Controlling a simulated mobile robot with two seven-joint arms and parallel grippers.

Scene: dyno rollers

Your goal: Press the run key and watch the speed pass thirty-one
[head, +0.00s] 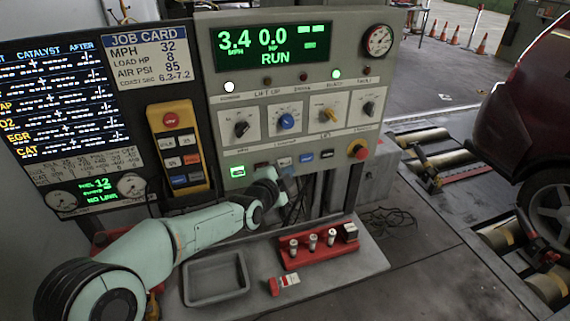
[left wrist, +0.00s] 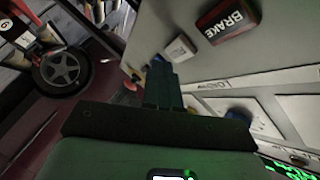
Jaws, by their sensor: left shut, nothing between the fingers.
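The console's green display (head: 270,45) reads 3.4 MPH, 0.0 HP and RUN. A row of keys runs along the console's lower edge. The leftmost key (head: 237,171) is lit green; I cannot read which one is the run key. My left gripper (head: 286,174) is shut and empty at this row, its tips near the pale key (head: 285,162). In the left wrist view the closed fingers (left wrist: 162,75) point at the row, beside a white key (left wrist: 180,48) and a dark red BRAKE key (left wrist: 228,20). Contact cannot be told. My right gripper is out of view.
The job card (head: 150,60) lists MPH 32. A yellow pendant (head: 178,147) hangs left of the console and a red stop knob (head: 358,149) sits at its right. Below are a grey tray (head: 216,291) and a red rack (head: 318,252). A red car (head: 535,90) stands at right.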

